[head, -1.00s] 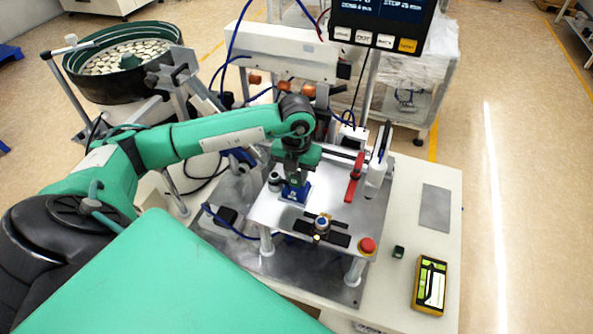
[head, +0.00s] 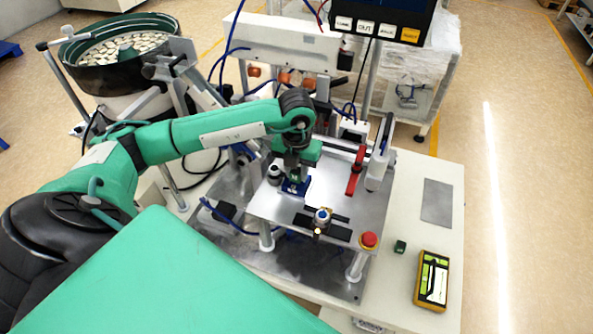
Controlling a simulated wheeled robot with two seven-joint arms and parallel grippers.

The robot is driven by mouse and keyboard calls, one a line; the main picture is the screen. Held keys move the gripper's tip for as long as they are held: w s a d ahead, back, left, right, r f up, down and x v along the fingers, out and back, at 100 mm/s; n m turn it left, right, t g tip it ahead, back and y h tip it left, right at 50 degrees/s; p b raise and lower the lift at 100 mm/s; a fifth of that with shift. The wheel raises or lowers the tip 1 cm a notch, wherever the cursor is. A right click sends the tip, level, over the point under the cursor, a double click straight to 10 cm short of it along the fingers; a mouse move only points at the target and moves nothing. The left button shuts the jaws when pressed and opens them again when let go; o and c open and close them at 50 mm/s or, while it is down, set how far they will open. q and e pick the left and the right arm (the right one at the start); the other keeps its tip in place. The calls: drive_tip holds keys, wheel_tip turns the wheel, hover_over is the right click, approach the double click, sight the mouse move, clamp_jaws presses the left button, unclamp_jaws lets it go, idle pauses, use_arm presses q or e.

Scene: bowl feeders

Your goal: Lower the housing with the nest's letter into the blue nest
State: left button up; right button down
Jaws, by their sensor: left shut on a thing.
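My left gripper (head: 297,171) points down over the blue nest (head: 293,190) on the raised metal plate. It is shut on a small part, which I take to be the housing; the fingers mostly hide it, and I cannot read any letter. The gripper's tips are at or just above the nest, and I cannot tell whether the part touches it. The gripper covers the nest's back. My right gripper is not in view.
A small grey-and-black cylinder (head: 275,174) stands close left of the nest. In front, a part with a blue ring (head: 322,215) sits on a black fixture. A red lever (head: 355,172) and a red button (head: 368,240) are to the right.

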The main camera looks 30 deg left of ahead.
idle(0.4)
use_arm(q)
drive_tip(key=o, duration=1)
wheel_tip(320, 180, up, 14)
drive_tip(key=p, duration=0.6)
drive_tip(key=shift+f+p, duration=0.1)
drive_tip(key=shift+p, duration=0.25)
drive_tip(key=shift+f, duration=0.1)
